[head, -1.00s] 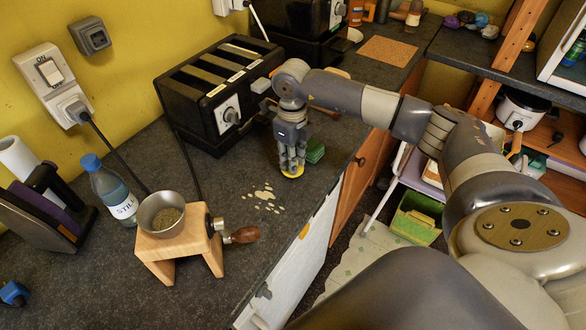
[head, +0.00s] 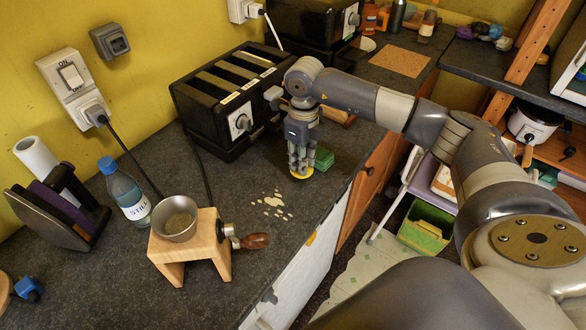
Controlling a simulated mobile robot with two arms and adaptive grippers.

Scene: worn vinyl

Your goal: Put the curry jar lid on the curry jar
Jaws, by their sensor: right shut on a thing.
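My right gripper (head: 300,166) points down low over the dark worktop, in front of the black toaster. Its fingers are shut on a round yellow thing (head: 301,175), which looks like the curry jar lid. Most of it is hidden by the fingers. I cannot tell whether it touches the worktop. I cannot make out the curry jar for sure. A small orange container (head: 369,18) stands far back by the wall, too small to identify. My left gripper is not in view.
The black toaster (head: 215,118) stands close behind my gripper, and a green block (head: 323,158) lies just right of it. Pale spilled flakes (head: 273,204) lie in front. A wooden grinder (head: 190,246) and water bottle (head: 125,190) stand left. The worktop's front edge is close on the right.

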